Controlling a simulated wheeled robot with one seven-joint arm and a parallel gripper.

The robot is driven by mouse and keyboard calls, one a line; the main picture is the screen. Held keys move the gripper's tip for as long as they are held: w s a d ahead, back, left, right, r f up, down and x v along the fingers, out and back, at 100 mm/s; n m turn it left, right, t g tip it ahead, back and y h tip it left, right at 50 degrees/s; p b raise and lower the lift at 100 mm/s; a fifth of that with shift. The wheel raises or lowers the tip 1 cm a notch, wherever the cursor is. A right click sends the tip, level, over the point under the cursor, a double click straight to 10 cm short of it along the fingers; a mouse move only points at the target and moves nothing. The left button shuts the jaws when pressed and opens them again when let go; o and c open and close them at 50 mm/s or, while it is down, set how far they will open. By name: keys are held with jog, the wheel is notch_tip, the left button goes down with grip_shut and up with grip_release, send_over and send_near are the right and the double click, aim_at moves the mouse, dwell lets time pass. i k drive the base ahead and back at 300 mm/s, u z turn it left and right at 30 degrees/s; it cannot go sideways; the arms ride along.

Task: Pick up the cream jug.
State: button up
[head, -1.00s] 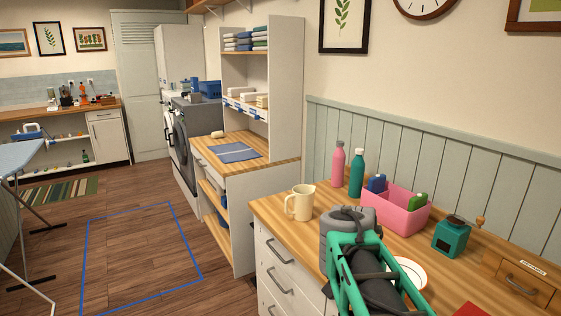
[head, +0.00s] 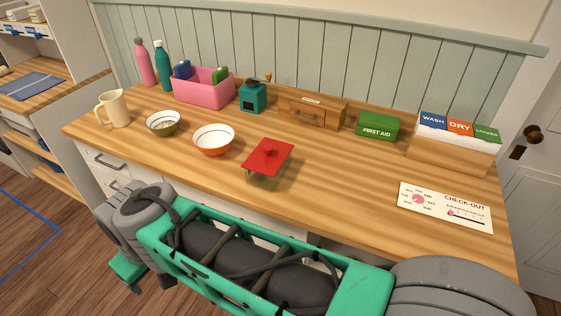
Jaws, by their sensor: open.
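The cream jug (head: 117,109) stands upright at the left end of the wooden counter (head: 340,165), near its front edge. Its handle points to the left and its mouth is open at the top. Nothing touches it. My arm crosses the bottom of the head view in front of the counter, below and to the right of the jug. I cannot make out my gripper's jaws in this view.
Behind are bottles, a pink bin (head: 203,92), a teal grinder (head: 253,97) and a wooden drawer box (head: 312,110). Bare wood surrounds the jug.

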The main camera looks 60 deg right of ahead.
aim_at(113, 103)
jog(key=u, duration=0.05)
jog(key=k, duration=0.5)
jog(key=u, duration=0.9)
jog(key=i, duration=0.7)
jog(key=z, duration=2.4)
jog(key=i, duration=0.5)
jog(key=z, duration=0.2)
